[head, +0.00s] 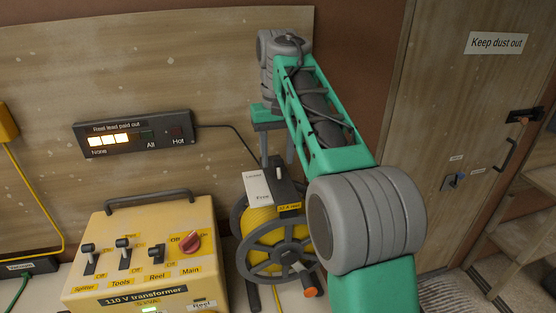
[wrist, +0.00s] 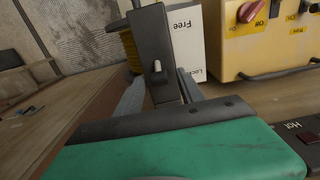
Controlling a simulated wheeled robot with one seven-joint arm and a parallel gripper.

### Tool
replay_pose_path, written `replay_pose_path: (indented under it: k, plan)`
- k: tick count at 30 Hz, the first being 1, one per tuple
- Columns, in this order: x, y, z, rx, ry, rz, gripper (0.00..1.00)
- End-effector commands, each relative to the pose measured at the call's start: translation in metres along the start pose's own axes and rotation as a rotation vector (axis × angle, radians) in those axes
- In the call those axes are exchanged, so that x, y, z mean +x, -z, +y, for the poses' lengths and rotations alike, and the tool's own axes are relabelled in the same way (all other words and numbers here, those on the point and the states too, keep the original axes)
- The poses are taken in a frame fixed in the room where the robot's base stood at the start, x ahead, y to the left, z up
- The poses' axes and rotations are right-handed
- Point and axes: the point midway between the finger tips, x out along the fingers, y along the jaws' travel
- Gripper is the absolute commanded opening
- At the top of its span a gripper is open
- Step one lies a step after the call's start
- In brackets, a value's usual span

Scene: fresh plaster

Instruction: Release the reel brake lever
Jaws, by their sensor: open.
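The reel brake lever (head: 278,173) is a small pale-tipped stub on a dark housing (head: 290,188) on top of the cable reel (head: 276,243). Beside it a white card (head: 258,190) reads "Free" at one end and, partly legible, "Locked" at the other; the lever stands near the "Locked" end. My gripper (head: 276,158) is open just above and behind the lever. In the wrist view the lever (wrist: 156,67) shows between the two grey fingers (wrist: 158,92), with no clear contact visible. Its base is hard to make out.
The yellow transformer box (head: 150,250) with switches and a red knob stands left of the reel. A wall display (head: 134,133) titled "Reel lead paid out" has its lit bars by "None". A door (head: 460,130) and wooden shelves (head: 520,225) are at right.

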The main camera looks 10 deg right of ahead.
Motion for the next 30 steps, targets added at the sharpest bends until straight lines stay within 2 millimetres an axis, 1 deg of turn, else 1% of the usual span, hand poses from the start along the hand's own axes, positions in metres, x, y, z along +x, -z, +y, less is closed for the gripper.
replay_pose_path:
  k: [3,5,12,14,27,29,30]
  plan:
    - [0.014,0.0,0.0,0.001,0.0,0.0,0.45]
    - [0.019,0.0,0.001,0.002,0.0,0.0,0.45]
    - [0.021,0.0,0.002,0.003,0.0,0.002,0.45]
    - [0.021,0.0,0.003,0.004,0.0,0.002,0.41]
    - [0.021,0.0,0.003,0.005,0.0,0.002,0.05]
    - [0.021,0.0,0.003,0.005,0.0,0.002,0.0]
    - [0.021,0.0,0.003,0.005,0.0,0.002,0.0]
